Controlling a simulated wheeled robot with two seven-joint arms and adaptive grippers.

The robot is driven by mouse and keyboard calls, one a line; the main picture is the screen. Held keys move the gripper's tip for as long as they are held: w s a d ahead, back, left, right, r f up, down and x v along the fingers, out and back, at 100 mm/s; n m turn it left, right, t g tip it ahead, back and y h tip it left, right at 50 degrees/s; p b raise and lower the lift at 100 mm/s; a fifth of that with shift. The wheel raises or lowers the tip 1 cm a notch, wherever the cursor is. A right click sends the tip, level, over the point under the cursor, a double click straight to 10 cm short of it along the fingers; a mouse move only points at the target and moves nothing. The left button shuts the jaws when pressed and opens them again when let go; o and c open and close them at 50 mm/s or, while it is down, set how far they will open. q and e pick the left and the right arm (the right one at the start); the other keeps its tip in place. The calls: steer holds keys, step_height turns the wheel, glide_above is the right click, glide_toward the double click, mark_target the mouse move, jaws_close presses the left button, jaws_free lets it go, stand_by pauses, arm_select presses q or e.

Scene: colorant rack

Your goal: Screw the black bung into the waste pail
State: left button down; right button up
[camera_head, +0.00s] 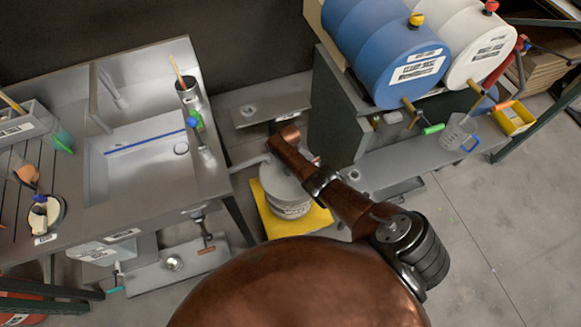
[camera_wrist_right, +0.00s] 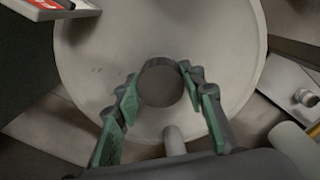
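The waste pail (camera_head: 291,209) is a pale tub on a yellow stand, partly hidden behind my copper right arm in the head view. Its pale round lid (camera_wrist_right: 230,45) fills much of the right wrist view. A dark grey round shape (camera_wrist_right: 161,86) shows at the lid's middle, and I take it for the black bung, though it could be the opening. The fingertips of my right gripper (camera_wrist_right: 160,82) flank it closely on both sides. Whether they press on it, I cannot tell. In the head view my right gripper is hidden. My left gripper is out of view.
A steel sink bench (camera_head: 150,150) stands left of the pail. A dark cabinet (camera_head: 335,115) and a low grey shelf (camera_head: 400,160) stand to its right, with blue (camera_head: 385,50) and white (camera_head: 465,45) drums above. Open floor (camera_head: 480,230) lies at lower right.

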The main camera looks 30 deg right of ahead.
steer(key=c, duration=0.6)
steer(key=shift+o, duration=0.3)
steer(key=m, duration=0.4)
steer(key=o, duration=0.7)
steer(key=shift+m, duration=0.7)
steer(key=o, duration=0.5)
steer(key=shift+o, duration=0.2)
steer(key=shift+w+a+r, duration=0.1)
steer(key=shift+a+r, duration=0.05)
steer(key=shift+r, duration=0.35)
step_height(320, 180, up, 11)
